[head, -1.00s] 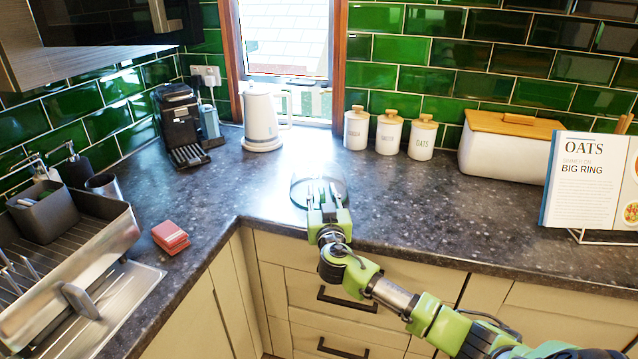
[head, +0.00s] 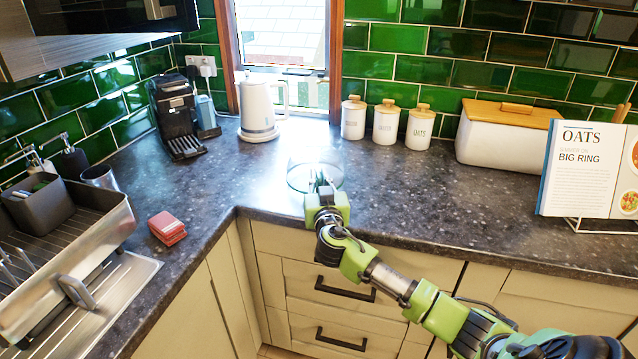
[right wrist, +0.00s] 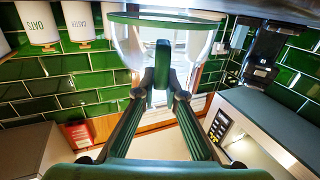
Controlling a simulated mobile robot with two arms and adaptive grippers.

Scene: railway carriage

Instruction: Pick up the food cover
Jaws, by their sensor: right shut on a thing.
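The food cover (head: 298,178) is a clear, see-through dome near the front edge of the dark counter, in front of the window. My right gripper (head: 322,184) reaches it from the front, with its fingers against the near side of the dome. In the right wrist view, which is upside down, the clear dome (right wrist: 206,42) with its dark green rim is at the top. The right gripper (right wrist: 162,72) is shut there on the part of the cover nearest the camera; the fingers hide that part. It is hard to tell whether the rim touches the counter. My left gripper is not in view.
A white kettle (head: 258,108) and a black coffee machine (head: 178,115) stand behind left. White canisters (head: 387,124), a bread bin (head: 505,142) and a cookbook (head: 580,170) stand right. Counter right of the cover is clear.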

